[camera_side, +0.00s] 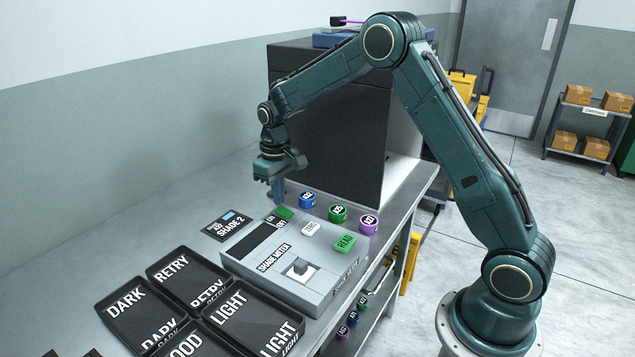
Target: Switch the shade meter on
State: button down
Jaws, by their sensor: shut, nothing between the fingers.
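The shade meter (325,285) is a grey box on the steel bench, with a dark, blank-looking display (257,243). At its back edge is a small green switch (286,213) beside ON/OFF lettering; its position is too small to tell. A white ZERO button (311,229) and a green READ button (345,242) sit on its top. My gripper (279,199) is shut and empty, pointing down at the meter's back edge, right by the green switch. I cannot tell whether the fingertips touch it.
Blue (308,200), green (338,213) and purple (369,223) labelled rolls stand behind the meter. A SHADE 2 card (227,226) lies to its left. Several black trays, including DARK (104,306) and RETRY (153,268), lie in front. A large dark cabinet (330,130) stands behind.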

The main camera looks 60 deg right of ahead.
aim_at(280, 209)
jog(key=shift+f, duration=0.95)
dwell(0.8)
jog(key=shift+r, duration=3.5)
jog(key=shift+r, duration=0.1)
